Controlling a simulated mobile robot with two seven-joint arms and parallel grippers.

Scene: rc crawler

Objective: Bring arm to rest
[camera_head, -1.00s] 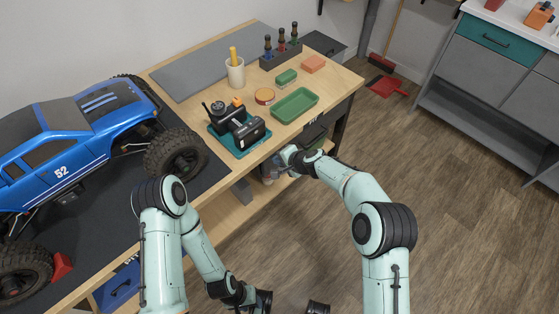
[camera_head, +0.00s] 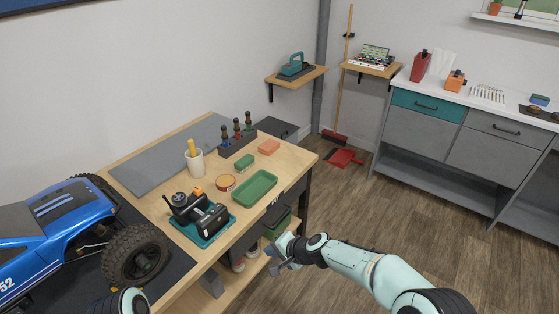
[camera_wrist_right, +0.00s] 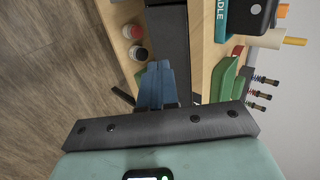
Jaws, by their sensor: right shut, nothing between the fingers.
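My right arm comes in from the bottom right of the head view. Its right gripper (camera_head: 274,262) is beside the workbench (camera_head: 170,296), below the tabletop's front edge and near the lower shelf. In the right wrist view the blue fingers of the right gripper (camera_wrist_right: 157,80) are together with nothing between them. Only a rounded piece of my left arm shows at the bottom left of the head view; the left gripper is outside the picture.
On the bench are a blue crawler truck (camera_head: 50,240), a teal tray of black parts (camera_head: 200,217), a green tray (camera_head: 254,188) and a cup (camera_head: 194,163). Jars (camera_wrist_right: 133,31) stand close to the right gripper. Open floor (camera_head: 340,205) lies to the right.

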